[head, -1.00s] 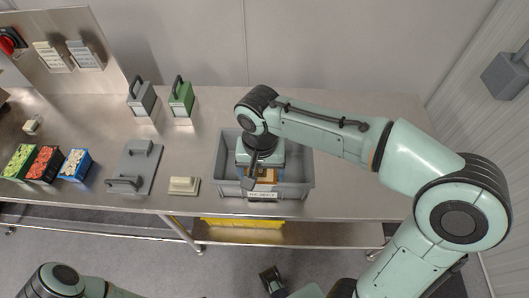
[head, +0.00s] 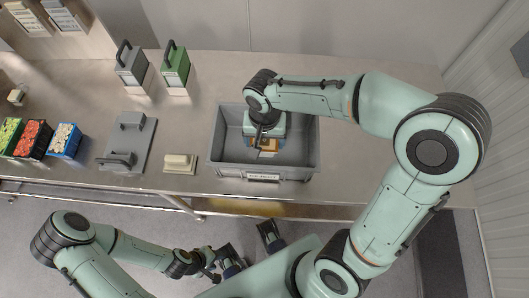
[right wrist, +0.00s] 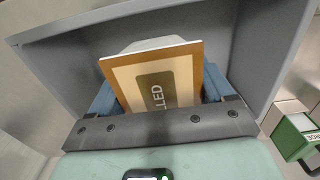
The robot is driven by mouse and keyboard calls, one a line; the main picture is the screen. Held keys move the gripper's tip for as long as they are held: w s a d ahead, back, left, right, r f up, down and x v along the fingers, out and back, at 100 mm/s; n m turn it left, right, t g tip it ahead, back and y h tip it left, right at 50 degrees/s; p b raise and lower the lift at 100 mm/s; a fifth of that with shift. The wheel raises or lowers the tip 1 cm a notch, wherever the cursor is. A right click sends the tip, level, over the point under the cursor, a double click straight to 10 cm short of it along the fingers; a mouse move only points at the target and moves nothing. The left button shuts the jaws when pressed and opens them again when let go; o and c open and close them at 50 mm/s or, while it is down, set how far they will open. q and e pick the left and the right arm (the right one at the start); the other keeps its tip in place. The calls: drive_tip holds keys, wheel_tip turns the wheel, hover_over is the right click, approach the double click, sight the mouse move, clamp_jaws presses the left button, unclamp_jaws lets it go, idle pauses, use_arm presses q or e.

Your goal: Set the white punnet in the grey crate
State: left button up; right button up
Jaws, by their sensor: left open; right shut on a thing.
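The grey crate (head: 313,165) stands on the steel table, with a label on its front wall. My right gripper (head: 266,143) reaches down inside it. It is shut on a pale punnet with a tan, brown-edged top (head: 268,152). I cannot tell whether the punnet touches the crate floor. My left gripper (head: 249,247) is open and empty, low in front of the table.
Green, red and blue punnets (head: 65,140) stand at the left. A grey plate with handles (head: 128,143) and a cream block (head: 180,162) lie left of the crate. Grey (head: 131,65) and green (head: 175,67) handled boxes stand behind.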

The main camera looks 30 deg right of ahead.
sight(264, 159)
wheel_tip(264, 159, down, 9)
drive_tip(key=shift+f+b, duration=0.15)
drive_tip(key=shift+b, duration=0.45)
drive_tip(key=shift+f, duration=0.15)
drive_tip(key=o, duration=1.1)
drive_tip(key=shift+f, duration=0.1)
drive_tip(key=o, duration=0.3)
drive_tip(key=shift+r, duration=0.2)
drive_tip(key=shift+w+r, duration=0.1)
drive_tip(key=shift+r, duration=0.25)
wheel_tip(264, 159, up, 12)
drive_tip(key=shift+f+p, duration=0.25)
drive_tip(key=shift+p, duration=0.7)
